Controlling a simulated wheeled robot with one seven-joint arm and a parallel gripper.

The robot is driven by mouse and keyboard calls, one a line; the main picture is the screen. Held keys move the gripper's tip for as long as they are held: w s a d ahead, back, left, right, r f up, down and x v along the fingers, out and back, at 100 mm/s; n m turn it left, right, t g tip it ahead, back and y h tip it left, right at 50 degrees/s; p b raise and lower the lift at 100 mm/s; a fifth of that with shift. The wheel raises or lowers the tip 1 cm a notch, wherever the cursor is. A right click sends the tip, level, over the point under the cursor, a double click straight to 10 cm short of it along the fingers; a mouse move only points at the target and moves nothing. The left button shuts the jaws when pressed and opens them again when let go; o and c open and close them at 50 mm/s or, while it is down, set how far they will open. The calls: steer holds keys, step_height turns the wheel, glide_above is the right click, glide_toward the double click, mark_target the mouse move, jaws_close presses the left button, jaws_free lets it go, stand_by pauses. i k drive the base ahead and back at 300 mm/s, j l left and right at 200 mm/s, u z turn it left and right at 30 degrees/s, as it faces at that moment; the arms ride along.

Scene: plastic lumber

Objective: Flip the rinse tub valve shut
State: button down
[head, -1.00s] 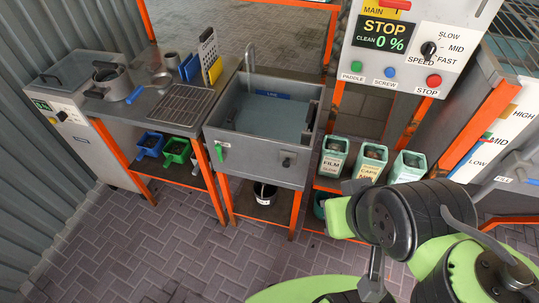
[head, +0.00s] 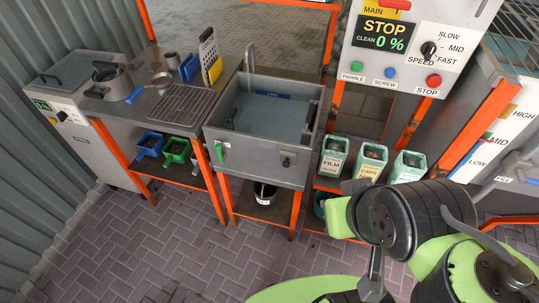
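The rinse tub (head: 250,150) is a grey open sink with blue-grey water in it, set in an orange frame in the middle of the head view. A small green lever (head: 219,151) stands upright on the left of its front face. A dark knob or fitting (head: 287,162) is on the right of the same face. I cannot tell for sure which of the two is the valve. My green and black arm fills the lower right, well right of and nearer than the tub. My gripper's fingertips cannot be made out in this view.
A steel counter with a drain rack (head: 180,104) adjoins the tub on the left. Labelled bins (head: 333,158) stand on a shelf to its right, below the control panel (head: 414,45). A dark bucket (head: 265,193) sits under the tub. The brick floor (head: 150,245) in front is clear.

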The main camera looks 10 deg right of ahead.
mark_target(218, 147)
steer(key=i+j+u, duration=0.25)
steer(key=u, duration=0.25)
steer(key=i+j+u, duration=0.3)
steer(key=u, duration=0.15)
steer(key=i+j+u, duration=0.2)
steer(key=i+u, duration=0.15)
steer(key=u, duration=0.15)
steer(key=i+u, duration=0.45)
steer(key=k, duration=0.1)
